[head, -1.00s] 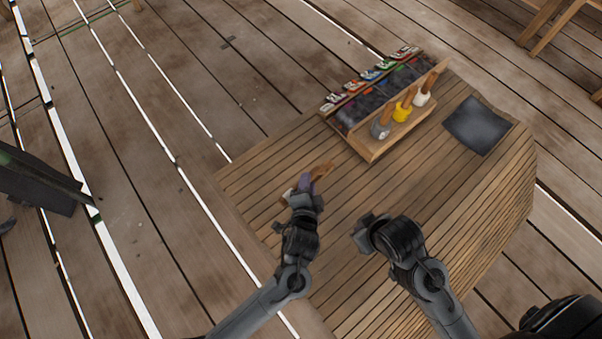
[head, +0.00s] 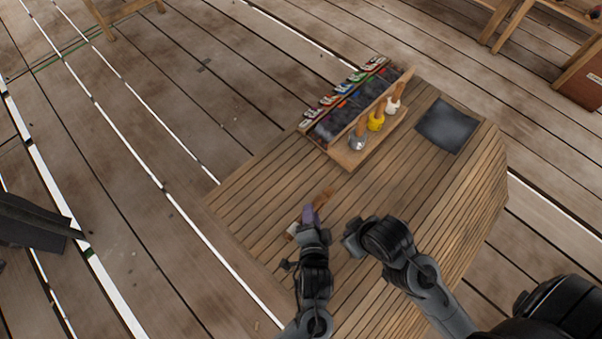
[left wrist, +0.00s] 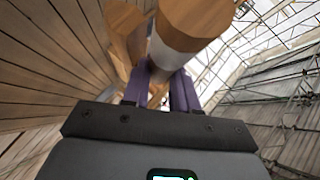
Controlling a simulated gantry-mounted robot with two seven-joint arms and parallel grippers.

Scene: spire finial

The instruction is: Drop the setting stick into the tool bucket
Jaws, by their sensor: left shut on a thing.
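My left gripper (head: 311,215) has purple fingers and is shut on a wooden piece with a pale band, probably the setting stick (head: 325,195), above the near left part of the slatted table. In the left wrist view, the banded wooden cylinder (left wrist: 192,28) rises from between the purple fingers (left wrist: 160,88). Another wooden shape shows behind it on the left; I cannot tell if it is part of the same thing. My right gripper (head: 352,238) hangs over the table to the right; its fingers are too unclear to judge. I cannot make out a tool bucket.
A wooden rack (head: 345,158) with several coloured items and three wooden-handled tools stands on the slatted table (head: 250,200). A dark square mat (head: 447,126) lies right of it. A dark object (head: 35,225) is at the left edge. Plank floor surrounds the table.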

